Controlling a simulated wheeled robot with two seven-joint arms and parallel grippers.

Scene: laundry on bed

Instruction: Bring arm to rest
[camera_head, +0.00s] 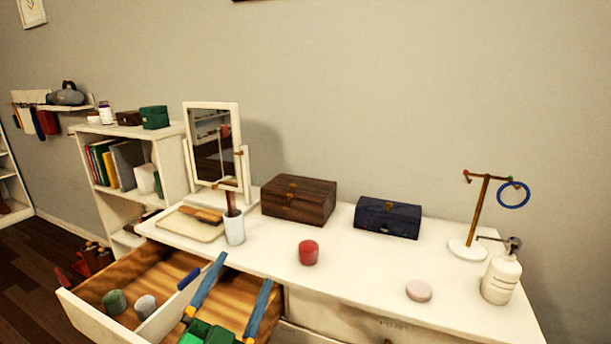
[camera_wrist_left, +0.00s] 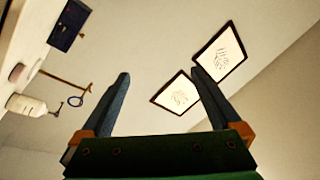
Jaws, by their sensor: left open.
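My left gripper (camera_head: 245,268) shows at the lower middle of the head view, with a green body and two blue fingers spread apart. It is open, with nothing between the fingers. It stands in front of the dresser top, over the right part of the open wooden drawer (camera_head: 85,315). In the left wrist view the open fingers of my left gripper (camera_wrist_left: 162,75) point at bare wall, with two framed pictures beyond. My right gripper is in neither view.
The white dresser top (camera_head: 360,275) holds a brown box (camera_head: 298,199), a blue box (camera_head: 387,217), a red jar (camera_head: 308,252), a white cup (camera_head: 234,230), a mirror (camera_head: 213,150), a pink disc (camera_head: 419,291), a white bottle (camera_head: 500,279) and a ring stand (camera_head: 467,250). A bookshelf (camera_head: 175,165) stands left.

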